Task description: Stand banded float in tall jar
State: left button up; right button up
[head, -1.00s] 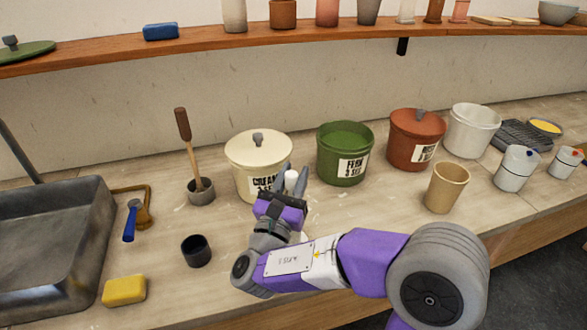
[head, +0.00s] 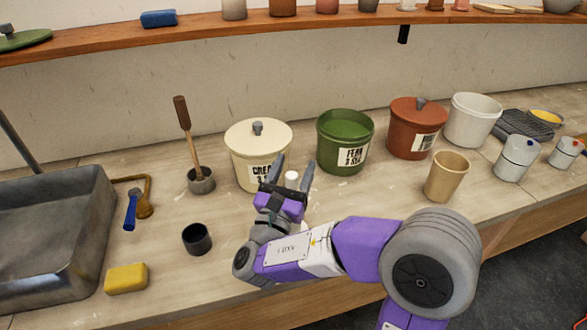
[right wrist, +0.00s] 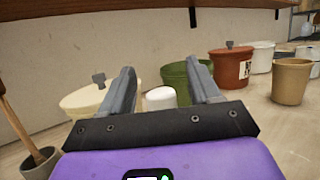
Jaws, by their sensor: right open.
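A small white cylinder (head: 291,178), which could be the float, stands beyond my right gripper; only its top shows and no band is visible. In the right wrist view its white top (right wrist: 160,98) sits between the finger lines. My right gripper (head: 292,172) is open, its two fingers spread on either side of the white top; I cannot tell any contact. The tan tall cup (head: 446,177) stands upright at the right and may be the tall jar; I cannot tell for sure. My left gripper is out of view.
A cream lidded pot (head: 258,140), a green pot (head: 343,145) and a red-brown lidded pot (head: 414,130) stand behind. A dark cup (head: 196,240), yellow sponge (head: 126,279) and grey basin (head: 95,235) are left. Bare bench lies between gripper and tan cup.

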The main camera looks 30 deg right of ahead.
jog(key=shift+a, duration=0.1)
jog(key=p+v, duration=0.1)
jog(key=v, duration=0.6)
jog(key=shift+s+a+f, duration=0.1)
jog(key=shift+s+f, duration=0.05)
dwell(0.6)
